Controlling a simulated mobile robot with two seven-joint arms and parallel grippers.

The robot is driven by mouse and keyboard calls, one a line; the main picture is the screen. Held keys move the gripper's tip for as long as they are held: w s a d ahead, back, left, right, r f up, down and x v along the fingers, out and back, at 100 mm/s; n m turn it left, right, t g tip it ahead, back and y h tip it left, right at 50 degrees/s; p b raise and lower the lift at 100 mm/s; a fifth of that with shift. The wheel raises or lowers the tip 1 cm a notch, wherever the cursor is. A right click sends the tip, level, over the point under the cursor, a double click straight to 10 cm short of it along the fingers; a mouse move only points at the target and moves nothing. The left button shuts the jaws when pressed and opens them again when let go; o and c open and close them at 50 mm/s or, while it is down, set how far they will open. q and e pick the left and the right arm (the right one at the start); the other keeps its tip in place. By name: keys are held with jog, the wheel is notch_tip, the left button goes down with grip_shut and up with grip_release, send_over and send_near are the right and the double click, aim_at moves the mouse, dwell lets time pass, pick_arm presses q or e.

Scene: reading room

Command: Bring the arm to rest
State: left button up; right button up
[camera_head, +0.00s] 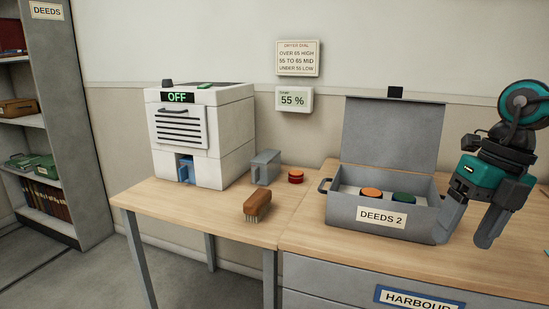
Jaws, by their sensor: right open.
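My right gripper (464,238) comes in at the right edge of the head view, teal and dark grey, pointing down over the wooden cabinet top. Its two fingers are apart with nothing between them. The left finger is close to the right end of the grey metal box labelled DEEDS 2 (334,213); I cannot tell whether they touch. The box's lid (390,133) stands open. Inside lie an orange-topped round piece (371,193) and a green-topped one (403,198). My left gripper is not in view.
A white dryer (236,130) reading OFF stands on the table at left. Near it are a grey bracket-shaped piece (265,166), a red round piece (296,176) and a wooden brush (257,204). A wall display (294,99) reads 55 %. Shelves (72,120) stand far left.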

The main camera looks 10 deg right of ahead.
jog(key=s+a+f+m+t, duration=0.1)
jog(key=a+f+m+t, duration=0.3)
jog(key=f+m, duration=0.55)
jog(key=s+a+f+m+t, duration=0.1)
jog(key=a+f+m+t, duration=0.1)
jog(key=f+m+t, duration=0.55)
jog(key=s+a+f+m+t, duration=0.1)
jog(key=a+f+m+t, duration=0.15)
jog(key=f+m, duration=0.9)
jog(key=s+a+f+m+g, duration=0.2)
jog(key=a, duration=0.3)
jog(key=s+a+f+m+g, duration=0.1)
jog(key=s+a+f+m, duration=0.15)
jog(key=a, duration=0.35)
pick_arm(q)
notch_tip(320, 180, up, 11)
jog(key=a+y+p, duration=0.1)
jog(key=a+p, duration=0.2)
jog(key=p, duration=1.1)
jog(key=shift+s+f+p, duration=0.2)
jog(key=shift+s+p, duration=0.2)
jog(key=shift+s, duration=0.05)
pick_arm(e)
notch_tip(320, 180, up, 10)
jog(key=s+d, duration=0.1)
jog(key=d, duration=0.2)
jog(key=shift+s+n+g+h, duration=0.2)
jog(key=shift+n+g+h, duration=0.1)
